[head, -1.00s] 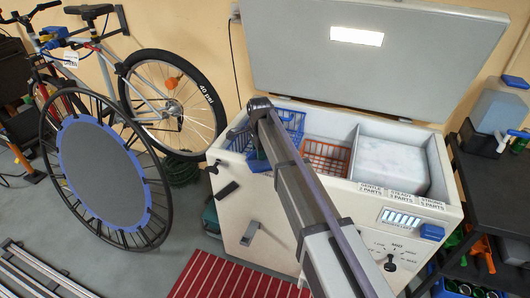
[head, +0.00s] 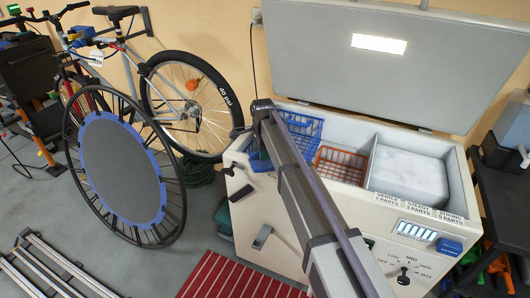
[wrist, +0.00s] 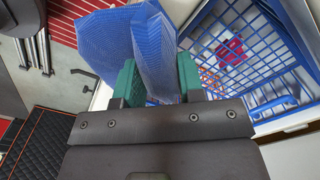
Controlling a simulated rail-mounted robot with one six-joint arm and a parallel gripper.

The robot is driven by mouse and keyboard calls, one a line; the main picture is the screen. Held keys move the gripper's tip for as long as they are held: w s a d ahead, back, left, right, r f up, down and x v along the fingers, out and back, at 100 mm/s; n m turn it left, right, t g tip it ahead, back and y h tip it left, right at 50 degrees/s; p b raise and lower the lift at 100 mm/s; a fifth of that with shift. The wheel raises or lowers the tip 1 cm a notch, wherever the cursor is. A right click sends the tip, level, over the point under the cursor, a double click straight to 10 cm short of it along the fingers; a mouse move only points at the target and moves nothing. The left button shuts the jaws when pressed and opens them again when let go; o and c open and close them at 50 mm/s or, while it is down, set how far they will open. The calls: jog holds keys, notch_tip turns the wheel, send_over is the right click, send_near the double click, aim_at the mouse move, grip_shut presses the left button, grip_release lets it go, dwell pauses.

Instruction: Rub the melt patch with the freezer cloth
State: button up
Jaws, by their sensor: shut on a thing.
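My gripper (wrist: 157,76) has green fingers and is shut on the freezer cloth (wrist: 160,35), a folded light-blue textured cloth, in the wrist view. The cloth hangs beside a blue wire basket, apart from it as far as I can tell. In the head view the gripper is mostly hidden behind my own arm, near the left end of the open chest freezer (head: 345,205). A pale frosty block or floor (head: 408,178) fills the freezer's right compartment. I cannot tell a melt patch apart on it.
The blue basket (wrist: 235,45) holds a small red item. An orange basket (head: 338,163) stands beside it. The raised lid (head: 380,70) leans back over the freezer. A bicycle (head: 190,100) and round wheel-like frame (head: 122,165) stand left. A dark shelf (head: 495,185) stands right.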

jog(key=shift+a+r+p, duration=0.1)
jog(key=shift+r+p, duration=2.85)
jog(key=shift+p, duration=0.05)
notch_tip(320, 180, up, 3)
jog(key=p, duration=0.3)
jog(key=shift+r, duration=0.15)
jog(key=shift+f, duration=0.2)
jog(key=shift+f, duration=0.1)
